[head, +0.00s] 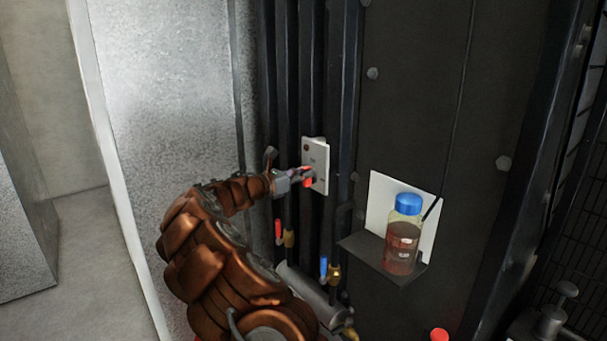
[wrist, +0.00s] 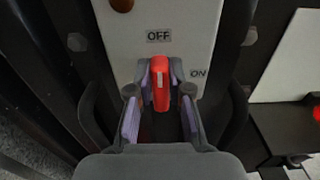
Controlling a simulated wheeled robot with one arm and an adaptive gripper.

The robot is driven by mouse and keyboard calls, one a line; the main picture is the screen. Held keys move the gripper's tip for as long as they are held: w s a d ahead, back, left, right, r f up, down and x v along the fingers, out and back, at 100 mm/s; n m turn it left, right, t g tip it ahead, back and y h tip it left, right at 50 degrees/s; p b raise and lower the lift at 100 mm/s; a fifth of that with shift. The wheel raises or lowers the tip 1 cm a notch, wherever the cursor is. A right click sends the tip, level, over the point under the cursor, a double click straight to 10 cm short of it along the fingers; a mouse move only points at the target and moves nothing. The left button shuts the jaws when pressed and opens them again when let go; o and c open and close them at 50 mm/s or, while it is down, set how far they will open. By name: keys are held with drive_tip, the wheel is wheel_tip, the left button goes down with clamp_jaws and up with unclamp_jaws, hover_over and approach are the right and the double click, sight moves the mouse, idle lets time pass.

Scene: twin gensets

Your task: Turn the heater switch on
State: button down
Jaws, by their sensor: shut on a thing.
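The heater switch is a red knob (wrist: 160,82) on a light switch plate (wrist: 205,22). In the wrist view the knob's pale mark points up toward the OFF label (wrist: 158,35); the ON label (wrist: 198,73) is to its right. My gripper (wrist: 160,90) has its fingers on both sides of the knob and is shut on it. In the head view my gripper (head: 302,176) reaches the lower part of the plate (head: 315,152), and the red knob (head: 308,182) shows partly behind the fingers.
A blue-capped bottle (head: 403,235) of reddish liquid stands on a small shelf (head: 365,250) at the right. Red-handled (head: 278,230) and blue-handled (head: 323,268) valves are below the plate. Dark vertical ribs (head: 350,90) flank the plate.

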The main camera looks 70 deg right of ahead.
drive_tip(key=shift+f+b, duration=0.15)
drive_tip(key=shift+b, duration=0.3)
drive_tip(key=m+b, duration=0.2)
drive_tip(key=b, duration=0.2)
drive_tip(key=m+b, duration=0.3)
drive_tip(key=s+f+m+b, duration=0.1)
drive_tip(key=m+b, duration=0.2)
drive_tip(key=b, duration=0.1)
drive_tip(key=shift+a+b, duration=0.3)
drive_tip(key=m+b, duration=0.1)
drive_tip(key=b, duration=0.1)
drive_tip(key=m+b, duration=0.3)
drive_tip(key=b, duration=0.1)
drive_tip(key=shift+s+a+f+m, duration=0.1)
drive_tip(key=shift+s+f+m, duration=0.15)
drive_tip(key=shift+f+m, duration=0.05)
drive_tip(key=m+b, duration=0.3)
drive_tip(key=b, duration=0.2)
drive_tip(key=shift+f+m, duration=0.2)
drive_tip(key=shift+m, duration=0.2)
drive_tip(key=shift+m+b, duration=0.6)
drive_tip(key=shift+b, duration=0.1)
drive_tip(key=shift+s+m, duration=0.1)
drive_tip(key=shift+m, duration=0.2)
drive_tip(key=c, duration=1.1)
unclamp_jaws()
drive_tip(key=shift+r, duration=0.2)
